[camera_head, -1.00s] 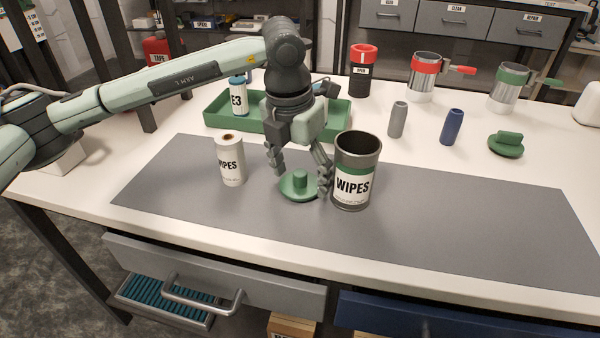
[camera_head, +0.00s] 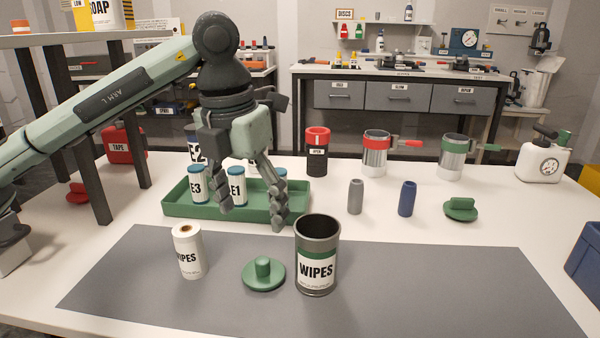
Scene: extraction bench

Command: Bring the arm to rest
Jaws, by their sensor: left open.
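My left gripper (camera_head: 252,217) is open and empty. It points down and hangs in front of the green tray, above and behind the green lid and the wipes canister. The green lid (camera_head: 263,274) with a knob lies on the grey mat (camera_head: 420,290). The dark wipes canister (camera_head: 317,256) stands upright and open-topped to the right of the lid. The white wipes roll (camera_head: 189,252) stands upright to the left of the lid. My right gripper does not show.
The green tray (camera_head: 182,208) holds several labelled bottles behind my gripper. A red-topped black container (camera_head: 317,155), a grey cylinder (camera_head: 355,197), a blue cylinder (camera_head: 407,199) and another green lid (camera_head: 460,209) stand to the right. A white gauge can (camera_head: 541,161) is at far right.

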